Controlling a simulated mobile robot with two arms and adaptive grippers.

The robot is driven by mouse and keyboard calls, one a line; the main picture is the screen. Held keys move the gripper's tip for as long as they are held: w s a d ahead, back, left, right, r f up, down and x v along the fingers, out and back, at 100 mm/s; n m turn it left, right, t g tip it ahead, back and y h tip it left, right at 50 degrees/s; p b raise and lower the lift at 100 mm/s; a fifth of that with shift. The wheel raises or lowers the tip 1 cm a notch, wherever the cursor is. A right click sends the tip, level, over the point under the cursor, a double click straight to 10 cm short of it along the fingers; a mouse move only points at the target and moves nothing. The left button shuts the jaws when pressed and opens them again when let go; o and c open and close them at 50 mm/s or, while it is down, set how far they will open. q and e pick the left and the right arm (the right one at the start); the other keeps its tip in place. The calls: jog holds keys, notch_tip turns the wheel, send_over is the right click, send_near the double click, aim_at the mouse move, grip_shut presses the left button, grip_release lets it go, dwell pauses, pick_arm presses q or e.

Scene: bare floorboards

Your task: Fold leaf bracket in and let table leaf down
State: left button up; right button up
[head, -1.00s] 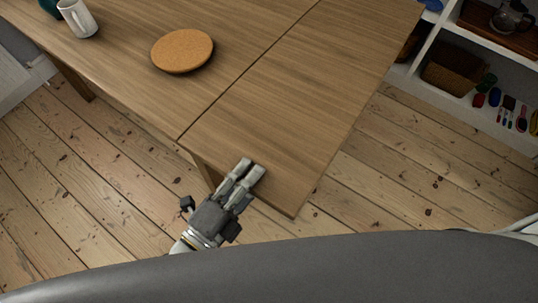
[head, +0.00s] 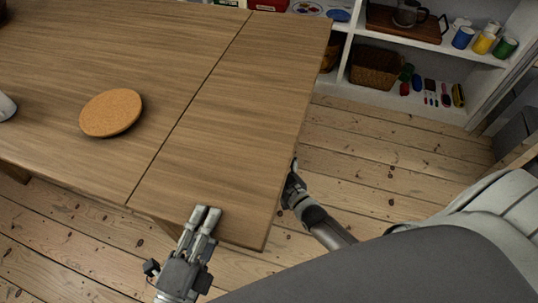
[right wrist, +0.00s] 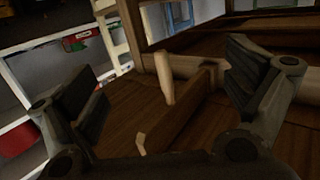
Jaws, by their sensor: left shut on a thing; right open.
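The wooden table leaf (head: 240,110) is level with the tabletop (head: 90,45), with a thin seam between them. My left gripper (head: 204,214) is shut on the leaf's near edge. My right gripper (head: 292,172) is at the leaf's right edge, its tips partly hidden beneath it. In the right wrist view my right gripper (right wrist: 165,82) is open under the table. A wooden bar, seemingly the leaf bracket (right wrist: 185,115), and a pale upright peg (right wrist: 163,78) show between its fingers, apparently not gripped.
A round cork mat (head: 110,112) lies on the tabletop, with a white mug (head: 5,107) at the left edge. A white shelf (head: 345,60) with a basket (head: 376,68), mugs and small tools stands behind. Floorboards (head: 370,155) between leaf and shelf are clear.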

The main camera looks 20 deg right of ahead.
jog(key=shift+t, duration=0.7)
jog(key=shift+w+a+r, duration=0.2)
jog(key=shift+w+r, duration=0.4)
jog(key=shift+w, duration=1.45)
jog(key=shift+w+a+r, duration=0.25)
jog(key=shift+w+r, duration=0.4)
jog(key=shift+w, duration=1.45)
jog(key=shift+w+a+r, duration=0.2)
jog(key=shift+w+r, duration=0.4)
jog(key=shift+w, duration=1.45)
jog(key=shift+a, duration=0.1)
grip_shut()
